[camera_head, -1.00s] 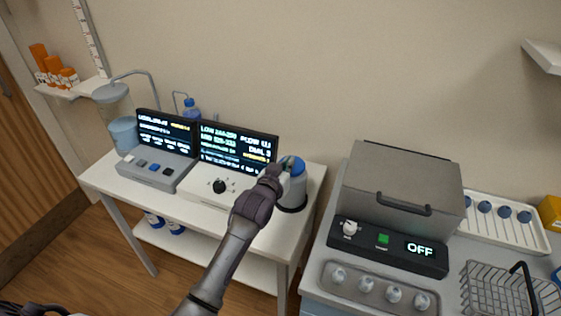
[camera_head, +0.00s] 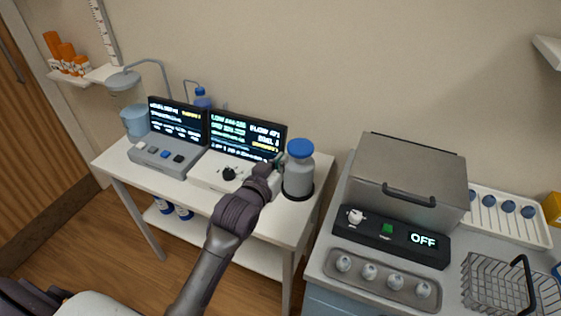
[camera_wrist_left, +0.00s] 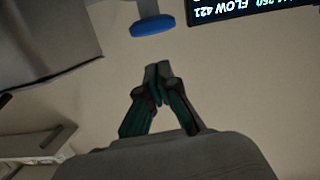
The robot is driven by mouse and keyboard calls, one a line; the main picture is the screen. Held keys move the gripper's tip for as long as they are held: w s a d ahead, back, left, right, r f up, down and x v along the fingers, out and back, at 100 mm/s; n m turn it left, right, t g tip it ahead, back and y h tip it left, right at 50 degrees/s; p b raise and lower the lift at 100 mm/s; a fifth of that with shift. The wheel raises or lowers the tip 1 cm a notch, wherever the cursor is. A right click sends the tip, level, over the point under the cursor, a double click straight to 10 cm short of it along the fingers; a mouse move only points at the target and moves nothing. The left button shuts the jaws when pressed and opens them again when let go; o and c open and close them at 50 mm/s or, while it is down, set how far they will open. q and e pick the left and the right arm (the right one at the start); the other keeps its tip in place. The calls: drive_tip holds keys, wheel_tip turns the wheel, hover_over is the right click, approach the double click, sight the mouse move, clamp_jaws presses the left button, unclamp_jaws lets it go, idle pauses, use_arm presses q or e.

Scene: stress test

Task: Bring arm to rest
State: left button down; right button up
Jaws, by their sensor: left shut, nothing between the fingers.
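My left arm reaches up from the bottom of the head view, and its gripper (camera_head: 279,162) is shut and empty. The gripper is in front of the right end of the white device (camera_head: 205,172) with the screen, just left of a grey bottle with a blue cap (camera_head: 299,172). In the left wrist view the shut fingers (camera_wrist_left: 157,75) point toward the wall, below the blue cap (camera_wrist_left: 152,25). Whether the gripper touches anything is hard to tell. My right gripper is not in view.
A grey console (camera_head: 163,155) and a blue bottle (camera_head: 201,97) stand on the white table (camera_head: 115,165). To the right are a grey lidded machine (camera_head: 408,180) reading OFF, a tray with several knobs (camera_head: 382,282) and a wire basket (camera_head: 492,285). Wooden floor shows below the table.

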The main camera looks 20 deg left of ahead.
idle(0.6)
use_arm(q)
drive_tip(key=s+f+m+g, duration=0.1)
drive_tip(key=s+f+g, duration=0.35)
drive_tip(key=s, duration=0.65)
drive_tip(key=s+f+g, duration=0.4)
drive_tip(key=s+f, duration=0.2)
drive_tip(key=s, duration=0.4)
drive_tip(key=s+f+m+g, duration=0.1)
drive_tip(key=s+f+g, duration=0.35)
drive_tip(key=s, duration=0.65)
wheel_tip(320, 180, down, 26)
drive_tip(key=s+a+f+g, duration=0.2)
drive_tip(key=s+f, duration=1.5)
drive_tip(key=shift+s+a+m+y, duration=0.3)
drive_tip(key=shift+s+a+y, duration=0.05)
drive_tip(key=shift+s+y, duration=0.05)
